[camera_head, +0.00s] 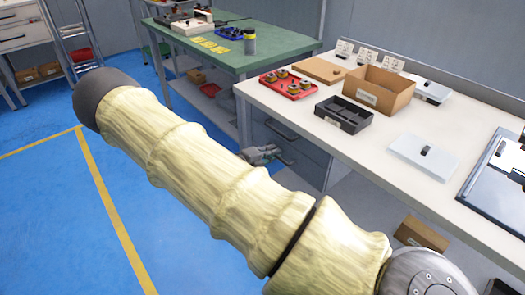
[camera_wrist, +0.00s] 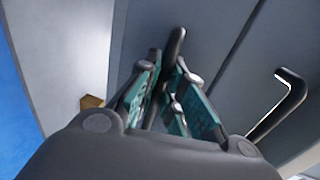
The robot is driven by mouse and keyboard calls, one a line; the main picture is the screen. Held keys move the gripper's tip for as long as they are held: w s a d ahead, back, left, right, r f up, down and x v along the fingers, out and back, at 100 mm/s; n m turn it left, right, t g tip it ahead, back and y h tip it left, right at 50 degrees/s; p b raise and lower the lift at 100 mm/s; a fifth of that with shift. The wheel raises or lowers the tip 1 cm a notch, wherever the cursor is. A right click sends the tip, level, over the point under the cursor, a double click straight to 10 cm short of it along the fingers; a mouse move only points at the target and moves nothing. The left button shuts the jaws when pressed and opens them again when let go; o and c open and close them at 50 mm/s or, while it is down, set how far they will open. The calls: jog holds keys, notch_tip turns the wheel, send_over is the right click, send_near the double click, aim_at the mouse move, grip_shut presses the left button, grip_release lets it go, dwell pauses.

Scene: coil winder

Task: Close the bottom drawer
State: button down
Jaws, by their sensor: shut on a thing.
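The drawer unit (camera_head: 312,149) is grey and sits under the white workbench, with dark bar handles. The bottom drawer front (camera_head: 308,172) is partly hidden behind my arm, and I cannot tell how far it stands out. My gripper (camera_head: 268,153) is at this lower front. In the wrist view, my gripper (camera_wrist: 170,88) has its teal-padded fingers closed around a dark handle (camera_wrist: 177,42) on a grey front. Most of that handle is hidden between the fingers. The upper handle (camera_wrist: 284,104) is free, to the right across a seam; it also shows in the head view (camera_head: 281,129).
The white workbench (camera_head: 375,140) above carries a red tray (camera_head: 289,84), a black bin (camera_head: 343,115) and a cardboard box (camera_head: 379,90). A green bench (camera_head: 225,52) stands behind. Open blue floor (camera_head: 60,210) lies at left. A small carton (camera_head: 421,232) lies below the bench.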

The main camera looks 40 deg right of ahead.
jog(key=shift+d+r, duration=0.1)
jog(key=shift+d, duration=0.1)
jog(key=c, duration=1.8)
grip_release()
jog(key=shift+a, duration=0.1)
jog(key=shift+a, duration=0.25)
jog(key=v, duration=1.1)
jog(key=shift+a, duration=0.2)
